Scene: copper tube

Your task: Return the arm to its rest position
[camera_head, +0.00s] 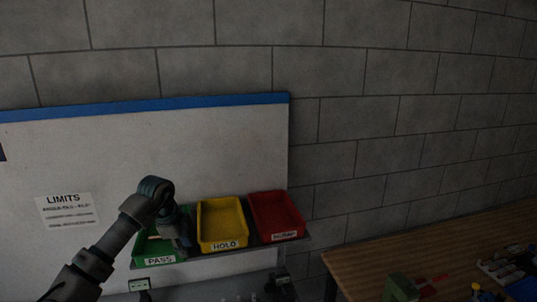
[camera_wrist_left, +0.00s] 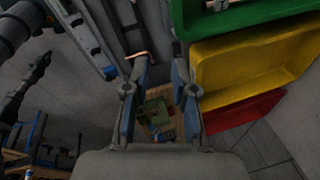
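My left arm comes in from the lower left in the head view. Its gripper (camera_head: 180,238) points down at the green PASS bin (camera_head: 158,258), covering part of it. In the left wrist view the two fingers of the left gripper (camera_wrist_left: 159,68) are spread apart with an empty gap between them. A short copper-coloured piece (camera_wrist_left: 138,55) shows beside the left fingertip there; I cannot tell whether it touches the finger. The green bin (camera_wrist_left: 250,14) lies up and right of the fingers in that view. My right gripper is not identifiable in either view.
A yellow HOLD bin (camera_head: 221,221) and a red bin (camera_head: 275,214) stand right of the green one on a shelf against a white board (camera_head: 120,140). A wooden table (camera_head: 370,262) with small parts is at the lower right. Space above the bins is clear.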

